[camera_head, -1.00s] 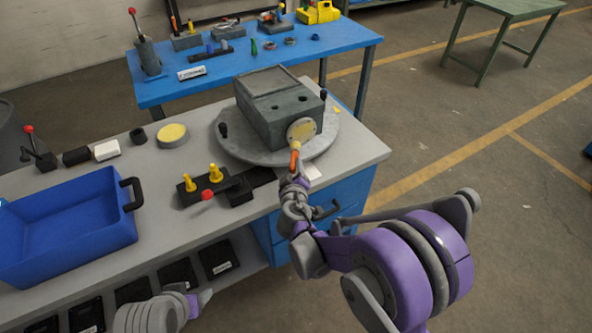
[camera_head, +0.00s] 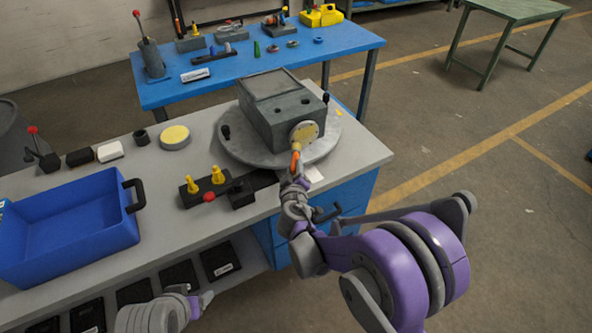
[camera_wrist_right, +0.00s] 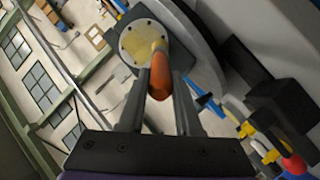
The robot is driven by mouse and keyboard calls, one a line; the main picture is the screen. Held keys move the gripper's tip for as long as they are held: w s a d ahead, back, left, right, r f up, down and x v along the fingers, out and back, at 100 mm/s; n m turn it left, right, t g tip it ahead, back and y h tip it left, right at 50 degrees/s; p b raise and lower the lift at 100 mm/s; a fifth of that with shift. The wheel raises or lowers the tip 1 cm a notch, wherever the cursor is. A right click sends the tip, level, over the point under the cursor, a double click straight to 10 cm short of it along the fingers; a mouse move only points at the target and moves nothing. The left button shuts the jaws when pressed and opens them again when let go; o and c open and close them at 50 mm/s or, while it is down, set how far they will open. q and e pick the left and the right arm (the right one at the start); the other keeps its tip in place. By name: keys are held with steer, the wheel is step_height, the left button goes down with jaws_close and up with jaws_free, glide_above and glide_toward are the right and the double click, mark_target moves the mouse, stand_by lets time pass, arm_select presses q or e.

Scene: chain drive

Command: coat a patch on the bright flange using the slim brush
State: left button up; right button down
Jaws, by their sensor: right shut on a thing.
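The bright flange (camera_head: 304,131) is a pale round plate with bolt holes around its rim, on the front end of a grey block housing (camera_head: 283,112). In the right wrist view the flange (camera_wrist_right: 129,42) has a yellowish area over part of its face. My right gripper (camera_head: 296,172) is shut on the slim brush (camera_head: 295,158), which has an orange handle. In the wrist view the brush (camera_wrist_right: 161,76) points at the flange, its pale tip overlapping the face; I cannot tell whether it touches. My left gripper (camera_head: 202,301) is low in the head view, its opening unclear.
The housing stands on a round grey turntable (camera_head: 238,149) on the grey workbench (camera_head: 150,200). A fixture with yellow pegs (camera_head: 218,175) and a red knob stands left of my right gripper. A blue bin (camera_head: 70,225) and a yellow-topped disc (camera_head: 175,136) are further left.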

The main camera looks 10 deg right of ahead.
steer(key=shift+w+d, duration=1.4)
steer(key=shift+d, duration=2.4)
steer(key=shift+s+a+p, duration=0.15)
steer(key=shift+s+a, duration=0.3)
steer(key=shift+a, duration=0.85)
steer(key=shift+s+a+p, duration=0.1)
steer(key=shift+s+a, duration=0.4)
steer(key=shift+a, duration=0.8)
steer(key=shift+s+a+p, duration=0.15)
steer(key=shift+s+a, duration=0.3)
steer(key=shift+a, duration=0.85)
steer(key=shift+d, duration=0.1)
steer(key=s+d, duration=0.2)
steer(key=s, duration=0.3)
steer(key=shift+s+b, duration=0.3)
steer(key=shift+s, duration=0.05)
steer(key=shift+s+d, duration=0.1)
